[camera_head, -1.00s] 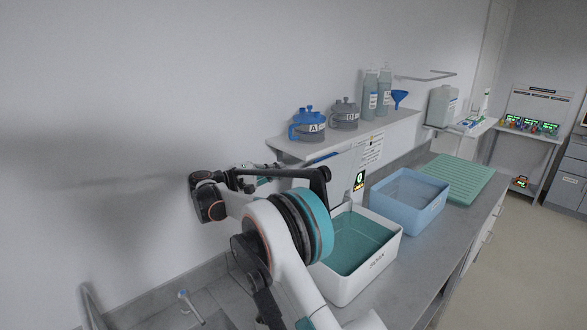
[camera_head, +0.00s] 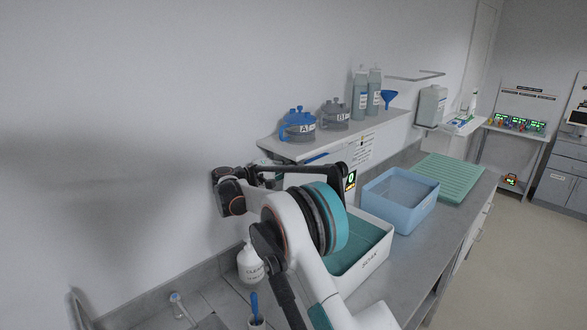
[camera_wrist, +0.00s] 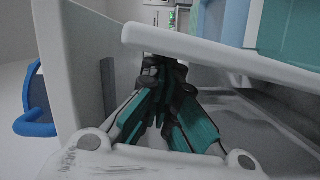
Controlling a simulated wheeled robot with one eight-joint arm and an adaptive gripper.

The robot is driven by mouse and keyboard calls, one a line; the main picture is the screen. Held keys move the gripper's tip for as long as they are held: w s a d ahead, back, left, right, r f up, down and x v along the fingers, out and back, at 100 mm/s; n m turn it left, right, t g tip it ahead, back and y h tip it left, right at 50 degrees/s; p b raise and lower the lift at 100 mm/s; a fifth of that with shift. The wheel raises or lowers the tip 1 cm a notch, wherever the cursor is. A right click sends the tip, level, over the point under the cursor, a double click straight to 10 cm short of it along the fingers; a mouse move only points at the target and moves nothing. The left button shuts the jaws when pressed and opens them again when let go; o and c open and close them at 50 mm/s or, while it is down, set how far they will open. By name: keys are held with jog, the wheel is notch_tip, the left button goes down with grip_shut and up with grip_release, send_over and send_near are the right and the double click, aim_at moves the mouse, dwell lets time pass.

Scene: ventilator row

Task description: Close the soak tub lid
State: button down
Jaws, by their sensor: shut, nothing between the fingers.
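The white soak tub (camera_head: 362,268) stands on the counter with teal liquid in it, its top open. My arm covers its left part. A pale slab that looks like its raised lid shows edge-on in the wrist view (camera_wrist: 225,62); in the head view my arm hides most of that area. My gripper (camera_wrist: 163,78) is shut and empty, beside the slab on the shelf side. I cannot tell whether it touches the slab. In the head view the fingers are hidden behind my arm.
A blue bin (camera_head: 400,215) and a green ribbed mat (camera_head: 450,178) lie right of the tub. A white bottle (camera_head: 250,263) stands left.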

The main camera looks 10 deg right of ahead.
jog(key=shift+s, duration=0.15)
jog(key=shift+s+d+m, duration=0.3)
jog(key=shift+s+d, duration=0.1)
jog(key=shift+s, duration=0.15)
jog(key=s+d+f+m+t+y+b, duration=0.1)
jog(key=s+d+f+m+b, duration=0.45)
jog(key=s, duration=0.25)
jog(key=s+d+f+m+y+b, duration=0.2)
jog(key=s+d+f+m+b, duration=0.25)
jog(key=s+d+f, duration=0.35)
jog(key=s+f+m+b, duration=0.1)
jog(key=f+b, duration=0.2)
jog(key=f, duration=0.1)
jog(key=s+f+t+b, duration=0.1)
jog(key=s+f+b, duration=0.1)
jog(key=f, duration=0.3)
jog(key=shift+s+a+m+y+b, duration=0.3)
jog(key=shift+m+b, duration=0.1)
jog(key=shift+b, duration=0.25)
jog(key=shift+f, duration=0.1)
